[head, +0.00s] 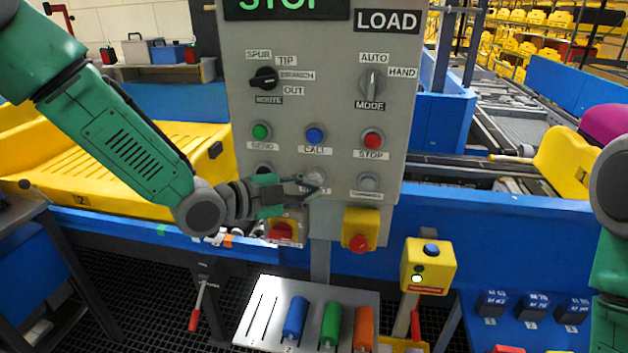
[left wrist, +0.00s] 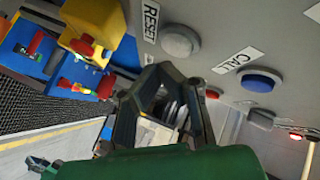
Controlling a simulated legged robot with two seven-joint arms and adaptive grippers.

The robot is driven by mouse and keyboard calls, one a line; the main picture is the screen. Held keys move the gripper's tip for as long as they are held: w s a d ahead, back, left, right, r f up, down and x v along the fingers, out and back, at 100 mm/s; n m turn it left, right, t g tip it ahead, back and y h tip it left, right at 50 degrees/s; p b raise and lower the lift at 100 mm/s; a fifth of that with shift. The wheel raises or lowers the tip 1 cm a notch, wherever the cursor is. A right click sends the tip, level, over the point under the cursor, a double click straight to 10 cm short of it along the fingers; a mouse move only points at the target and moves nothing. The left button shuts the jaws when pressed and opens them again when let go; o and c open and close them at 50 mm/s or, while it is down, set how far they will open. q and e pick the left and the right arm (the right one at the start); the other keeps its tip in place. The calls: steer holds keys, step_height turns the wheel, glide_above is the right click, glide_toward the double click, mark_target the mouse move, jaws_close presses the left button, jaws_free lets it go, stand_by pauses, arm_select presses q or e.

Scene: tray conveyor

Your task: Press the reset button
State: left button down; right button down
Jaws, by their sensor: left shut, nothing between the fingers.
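The grey reset button (head: 315,175) is on the control panel (head: 335,120), below the blue call button (head: 315,134), and is partly covered by my left fingers in the head view. In the left wrist view the reset button (left wrist: 180,41) shows clearly beside its RESET label (left wrist: 150,20). My left gripper (head: 318,187) is shut and empty, its tips in front of the panel at the reset button. In the left wrist view the left gripper (left wrist: 172,72) has its tips just below the button; contact cannot be told. My right gripper is out of view.
A green button (head: 261,131), a red stop button (head: 372,140) and another grey button (head: 368,181) sit close by. Two dials are above. A yellow box with a red knob (head: 359,243) sticks out below the panel. A blue rail runs behind.

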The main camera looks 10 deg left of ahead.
arm_select(q)
steer(key=shift+w, duration=0.15)
steer(key=shift+w+r, duration=0.1)
steer(key=shift+w, duration=0.15)
steer(key=shift+w, duration=0.5)
stand_by(0.7)
steer(key=shift+s, duration=0.15)
steer(key=shift+s+b, duration=0.3)
steer(key=shift+s, duration=0.5)
steer(key=s, duration=0.5)
steer(key=shift+b, duration=0.4)
stand_by(0.3)
